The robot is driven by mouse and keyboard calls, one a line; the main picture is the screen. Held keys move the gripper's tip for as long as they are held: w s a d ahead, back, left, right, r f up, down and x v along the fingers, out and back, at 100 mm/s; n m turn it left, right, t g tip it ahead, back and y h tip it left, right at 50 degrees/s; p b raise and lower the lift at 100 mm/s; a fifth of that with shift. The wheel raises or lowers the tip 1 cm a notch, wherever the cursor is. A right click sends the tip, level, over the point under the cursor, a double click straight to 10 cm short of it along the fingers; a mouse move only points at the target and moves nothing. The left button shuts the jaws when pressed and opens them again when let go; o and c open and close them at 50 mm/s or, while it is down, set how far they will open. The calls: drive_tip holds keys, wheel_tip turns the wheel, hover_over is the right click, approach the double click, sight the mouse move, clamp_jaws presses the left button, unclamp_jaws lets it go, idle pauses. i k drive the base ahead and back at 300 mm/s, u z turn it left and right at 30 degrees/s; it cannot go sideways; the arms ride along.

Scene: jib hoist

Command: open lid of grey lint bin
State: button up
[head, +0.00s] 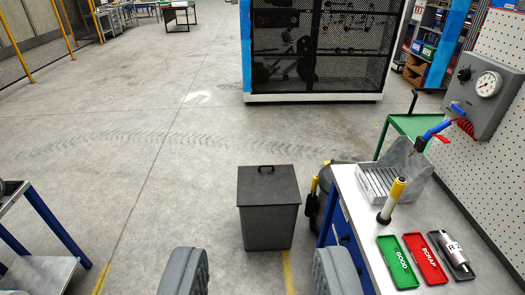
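The grey lint bin (266,228) stands upright on the concrete floor, just right of the picture's middle. Its dark flat lid (268,186) lies closed on top, with a small black handle (266,168) near the far edge. My gripper (262,275) shows at the bottom edge as two grey fingers spread wide apart. It is open, with nothing visible between the fingers. The fingers are on the near side of the bin and appear apart from it.
A workbench (345,190) stands close on the right, holding a green tray (396,262), a red tray (426,258) and a yellow-topped tool (393,198). A blue-legged table (58,225) is at the left. A mesh cabinet (318,50) stands behind. Floor left of the bin is clear.

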sight(261, 185)
drive_tip(key=u, duration=0.1)
drive_tip(key=i, duration=3.6)
